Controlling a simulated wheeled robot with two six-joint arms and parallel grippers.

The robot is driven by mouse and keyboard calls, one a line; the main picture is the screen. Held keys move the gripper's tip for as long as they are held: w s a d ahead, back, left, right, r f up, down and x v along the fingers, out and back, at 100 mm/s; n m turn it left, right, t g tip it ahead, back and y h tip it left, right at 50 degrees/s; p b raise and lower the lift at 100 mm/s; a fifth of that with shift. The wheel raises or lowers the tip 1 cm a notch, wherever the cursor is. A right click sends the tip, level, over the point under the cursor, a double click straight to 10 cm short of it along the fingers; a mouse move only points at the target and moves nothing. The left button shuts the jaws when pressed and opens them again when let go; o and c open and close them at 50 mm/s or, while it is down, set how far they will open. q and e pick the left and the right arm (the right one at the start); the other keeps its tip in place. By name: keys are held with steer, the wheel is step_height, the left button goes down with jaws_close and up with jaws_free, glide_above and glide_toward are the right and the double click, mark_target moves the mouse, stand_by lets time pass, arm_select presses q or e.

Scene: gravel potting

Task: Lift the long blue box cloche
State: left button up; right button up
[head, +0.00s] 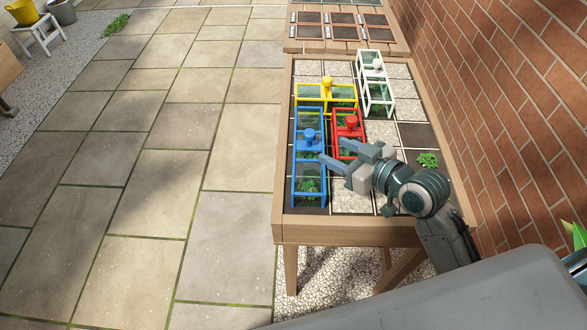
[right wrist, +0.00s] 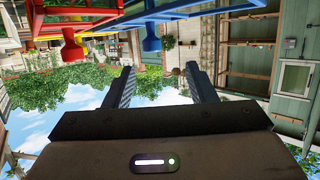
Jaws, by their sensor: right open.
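The long blue box cloche (head: 296,180) has a blue frame and clear panes. It stands on the left side of the tray table, over green plants, with a round blue knob (head: 309,135) on top. My right gripper (head: 331,150) is open and empty, just right of the knob, its fingers pointing left across the red cloche's near end. In the right wrist view, which looks upside down, the blue knob (right wrist: 151,40) shows beyond the open fingers, apart from them. My left gripper is not in view.
A red cloche (head: 347,122) stands close right of the blue one. A yellow cloche (head: 327,83) stands behind, and a white one (head: 376,65) farther back right. A brick wall (head: 510,110) borders the right side. A small bare plant (head: 428,160) sits near the right edge.

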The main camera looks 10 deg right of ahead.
mark_target(314, 138)
steer(key=x, duration=0.4)
steer(key=shift+w+d+f, duration=0.1)
steer(key=shift+w+d, duration=0.1)
steer(key=shift+w, duration=0.1)
steer(key=shift+w+a+f+p, duration=0.15)
steer(key=shift+w+a+p, duration=0.15)
steer(key=shift+w+a, duration=0.1)
steer(key=shift+d+p+x, duration=0.2)
steer(key=shift+p+x, duration=0.1)
steer(key=shift+x, duration=1.05)
steer(key=shift+d+p+x, duration=0.2)
steer(key=shift+p+x, duration=0.1)
steer(key=shift+x, duration=1.05)
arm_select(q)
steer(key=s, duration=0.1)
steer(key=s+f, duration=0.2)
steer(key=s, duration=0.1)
arm_select(e)
steer(key=shift+w+f, duration=0.15)
jaws_close()
